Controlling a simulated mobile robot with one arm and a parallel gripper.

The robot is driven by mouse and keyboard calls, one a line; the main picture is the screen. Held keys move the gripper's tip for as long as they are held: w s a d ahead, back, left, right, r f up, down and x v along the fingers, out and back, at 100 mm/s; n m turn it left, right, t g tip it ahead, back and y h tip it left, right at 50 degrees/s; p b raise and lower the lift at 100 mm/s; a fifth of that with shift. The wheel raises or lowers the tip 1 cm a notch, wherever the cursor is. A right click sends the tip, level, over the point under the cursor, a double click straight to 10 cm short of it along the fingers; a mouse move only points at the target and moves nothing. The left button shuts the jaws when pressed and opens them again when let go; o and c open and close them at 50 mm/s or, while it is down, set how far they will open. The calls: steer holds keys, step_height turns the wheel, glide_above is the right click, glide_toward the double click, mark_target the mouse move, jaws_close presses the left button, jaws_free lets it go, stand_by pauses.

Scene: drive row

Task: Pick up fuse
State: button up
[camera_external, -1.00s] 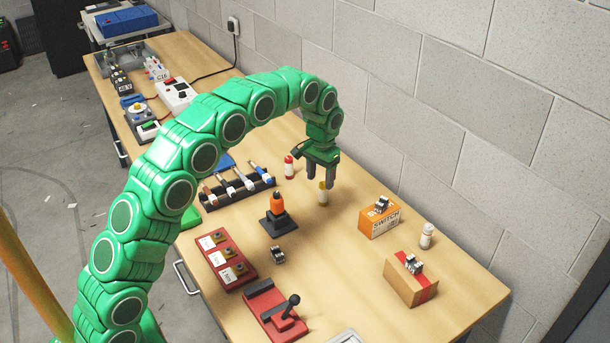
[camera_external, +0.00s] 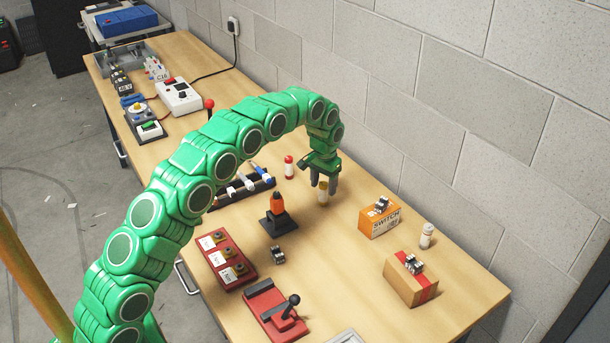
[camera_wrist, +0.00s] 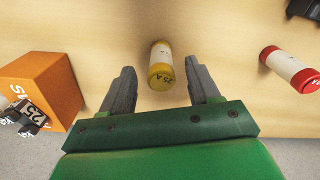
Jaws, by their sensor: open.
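The yellow-ended fuse (camera_wrist: 161,68) with a pale middle band and the marking "25 A" shows in the wrist view, between and slightly beyond the fingers. In the external view the same fuse (camera_external: 323,196) stands on the table below my gripper (camera_external: 325,180). My gripper is open, and its fingers (camera_wrist: 155,90) are on either side of the fuse with gaps to it. A red-ended fuse (camera_wrist: 291,70) lies to the right in the wrist view; in the external view it (camera_external: 289,167) stands behind and left of my gripper. A white fuse (camera_external: 427,236) stands at the right.
An orange SWITCH box (camera_external: 379,221) and a brown box (camera_external: 410,281) stand to the right, each with a small part on top. An orange-tipped tool on a black stand (camera_external: 278,215) is left of my gripper. A tool rack (camera_external: 240,190) lies further left.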

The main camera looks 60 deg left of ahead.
mark_target(323, 193)
step_height(323, 193, down, 5)
steer(key=shift+a+r, duration=0.1)
steer(key=shift+r, duration=0.1)
steer(key=shift+r, duration=0.1)
jaws_close()
stand_by(0.3)
